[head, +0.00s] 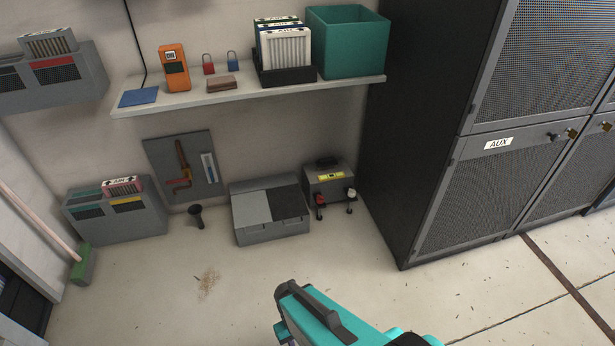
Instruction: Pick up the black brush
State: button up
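A small black object (196,215), wide at the top and narrow below, is on the floor at the foot of the back wall. It may be the black brush, but it is too small to tell from a torch. No other thing in view looks clearly like a black brush. My gripper (284,331) is at the bottom centre, at the end of my teal arm, apart from the black object and to its lower right. Its fingers are largely hidden, so I cannot tell whether it is open or shut.
A grey two-part box (270,233) and a small grey unit (328,185) stand right of the black object. A grey bin (120,225) and green-headed broom (81,266) are left. A loaded shelf (235,97) overhangs them. Tall racks (480,195) stand right. Debris (208,281) lies on otherwise open floor.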

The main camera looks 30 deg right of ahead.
aim_at(329, 163)
jog(key=u, duration=0.2)
jog(key=i, duration=1.7)
jog(key=z, duration=0.35)
